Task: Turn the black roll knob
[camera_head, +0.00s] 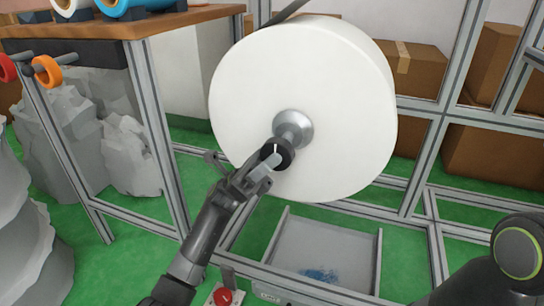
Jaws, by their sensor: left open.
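The black roll knob (278,151) is a short dark cylinder with a light mark on its face. It sits at the front end of a silver hub (294,128) in the middle of a large white roll (345,95). My left gripper (264,170) is open, with its fingers right at the knob's lower left side. Part of the knob is hidden behind the fingers, and I cannot tell whether they touch it. My right gripper is not in view.
A grey metal frame (435,150) surrounds the roll. A grey tray (320,250) lies below it, with a red button (223,297) near its front left. A wooden-topped table (120,28) stands at the left, with grey sacks (130,155) underneath. Cardboard boxes (415,68) stand behind.

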